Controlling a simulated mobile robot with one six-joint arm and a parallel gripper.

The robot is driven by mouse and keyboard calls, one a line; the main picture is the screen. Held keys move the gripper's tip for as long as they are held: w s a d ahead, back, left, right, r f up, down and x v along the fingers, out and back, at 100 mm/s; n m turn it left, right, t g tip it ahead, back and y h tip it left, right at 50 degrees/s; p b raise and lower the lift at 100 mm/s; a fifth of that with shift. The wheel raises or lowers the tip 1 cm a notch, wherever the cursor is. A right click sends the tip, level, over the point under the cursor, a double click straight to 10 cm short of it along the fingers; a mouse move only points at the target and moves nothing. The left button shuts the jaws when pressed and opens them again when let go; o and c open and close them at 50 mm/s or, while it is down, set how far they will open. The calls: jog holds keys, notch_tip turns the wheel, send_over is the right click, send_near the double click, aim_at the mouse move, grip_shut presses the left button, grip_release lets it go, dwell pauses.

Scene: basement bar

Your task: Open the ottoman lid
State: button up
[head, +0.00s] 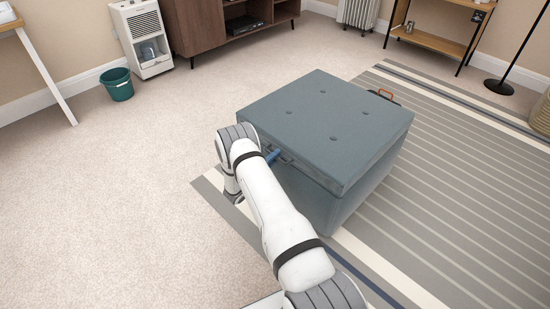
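The ottoman (325,135) is a blue-grey upholstered box with a tufted lid (320,115). It stands in the middle of the head view, on the striped rug. The lid lies flat and closed on the box. My white arm reaches up from the bottom of the view to the ottoman's left side. My gripper (280,157) is at the lid's front-left edge, just under the rim, with a blue part of it showing. A small dark piece shows there against the side. The fingers are too small and partly hidden, so I cannot tell whether they hold anything.
The striped rug (470,190) lies under the ottoman and to its right. A dark item with a brown handle (386,94) lies behind the ottoman. A green bin (118,86), a white appliance (142,40) and a wooden cabinet (205,28) stand at the back left. Carpet at left is clear.

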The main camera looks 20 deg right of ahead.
jog(key=shift+c, duration=0.5)
grip_shut()
